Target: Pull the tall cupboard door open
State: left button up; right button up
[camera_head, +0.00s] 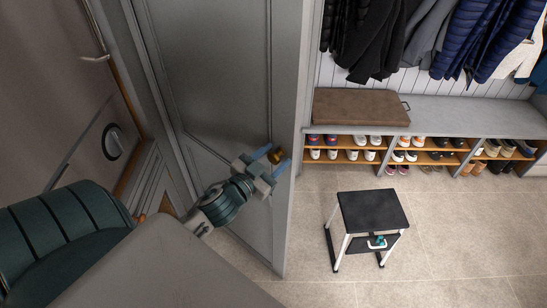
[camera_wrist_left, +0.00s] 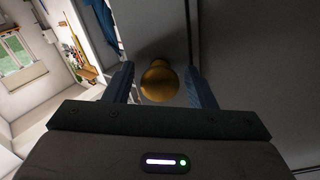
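The tall cupboard door (camera_head: 215,65) is a grey panelled door left of centre in the head view and looks closed. A round brass knob (camera_head: 277,155) sits near its right edge. My left gripper (camera_head: 271,161) is at the knob, with its blue fingers apart. In the left wrist view the knob (camera_wrist_left: 159,82) lies between the two fingertips (camera_wrist_left: 160,78), with a gap visible on each side, so the gripper is open around it and not closed on it. My right gripper is in neither view.
A black-topped step stool (camera_head: 372,211) stands on the tiled floor right of the cupboard. A shoe bench (camera_head: 455,108) with a brown cushion (camera_head: 360,107) runs along the back wall under hanging coats. The floor between the cupboard and the stool is clear.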

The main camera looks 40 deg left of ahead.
aim_at(282, 141)
pick_arm(q)
jog(key=shift+r, duration=0.45)
notch_tip(282, 141, up, 3)
jog(key=shift+f+b, duration=0.15)
jog(key=shift+b, duration=0.35)
jog(key=s+d+r+p, duration=0.1)
jog(key=s+d, duration=0.8)
jog(key=s, duration=0.4)
jog(key=shift+r+p, duration=0.2)
jog(key=shift+p, duration=0.2)
jog(key=shift+s, duration=0.15)
